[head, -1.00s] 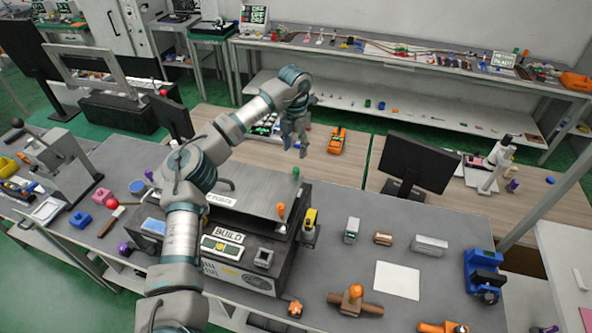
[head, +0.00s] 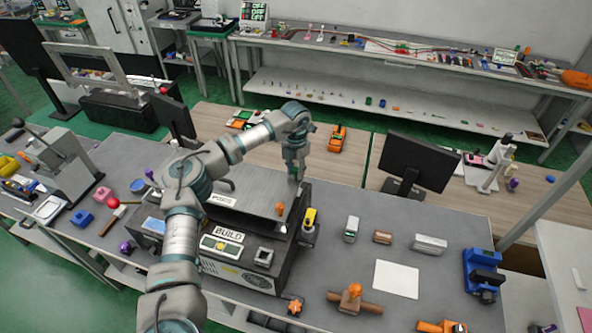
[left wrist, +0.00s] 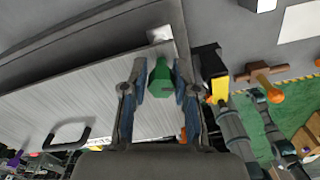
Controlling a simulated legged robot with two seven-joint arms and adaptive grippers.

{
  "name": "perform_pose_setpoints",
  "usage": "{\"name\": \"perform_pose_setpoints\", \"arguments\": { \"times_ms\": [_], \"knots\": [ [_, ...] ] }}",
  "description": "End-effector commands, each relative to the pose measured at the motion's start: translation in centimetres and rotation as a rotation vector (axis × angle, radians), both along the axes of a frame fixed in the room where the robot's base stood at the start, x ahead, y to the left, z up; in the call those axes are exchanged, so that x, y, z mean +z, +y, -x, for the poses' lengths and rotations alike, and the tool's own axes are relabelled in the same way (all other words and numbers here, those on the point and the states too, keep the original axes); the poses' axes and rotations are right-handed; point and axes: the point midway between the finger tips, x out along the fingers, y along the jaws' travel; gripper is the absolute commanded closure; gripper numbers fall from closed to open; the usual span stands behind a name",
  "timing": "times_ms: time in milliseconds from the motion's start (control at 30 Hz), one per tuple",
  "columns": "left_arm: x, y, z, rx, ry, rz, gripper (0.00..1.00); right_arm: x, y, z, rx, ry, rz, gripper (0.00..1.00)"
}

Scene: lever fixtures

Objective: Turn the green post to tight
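The green post (left wrist: 160,78) stands on the grey metal top plate (left wrist: 90,100) of the box fixture. In the left wrist view it sits between the two blue-padded fingers of my left gripper (left wrist: 160,80). The fingers are spread on both sides of it, with narrow gaps that look open. In the head view my left gripper (head: 297,170) points down at the back right of the plate (head: 255,190) and mostly hides the post. My right gripper is not seen.
An orange post (head: 279,208) stands at the plate's front right, near a yellow-topped part (head: 309,217). A BUILD sign (head: 229,235) is on the box's front. A black monitor (head: 417,162) stands behind at right. A white sheet (head: 396,279) lies on the table.

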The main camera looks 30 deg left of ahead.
Motion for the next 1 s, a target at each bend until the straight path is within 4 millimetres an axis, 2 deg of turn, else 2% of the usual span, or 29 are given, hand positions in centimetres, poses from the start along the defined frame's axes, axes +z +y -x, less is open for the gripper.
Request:
{"name": "perform_pose_setpoints", "arguments": {
  "times_ms": [33,67,100,533,1000],
  "knots": [
    [0.0,0.0,0.0,0.0,0.0,0.0,0.91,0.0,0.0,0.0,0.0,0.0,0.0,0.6],
    [0.0,0.0,0.0,0.0,0.0,0.0,0.99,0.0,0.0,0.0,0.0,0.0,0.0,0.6],
    [0.0,0.0,0.0,0.001,0.0,0.0,1.0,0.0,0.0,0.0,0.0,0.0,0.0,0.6],
    [0.1,0.1,0.0,-0.065,0.0,0.0,1.0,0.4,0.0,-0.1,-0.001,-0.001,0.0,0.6],
    [0.2,0.1,-0.1,-0.447,-0.002,0.0,1.0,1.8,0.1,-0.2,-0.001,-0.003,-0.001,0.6]
  ]
}}
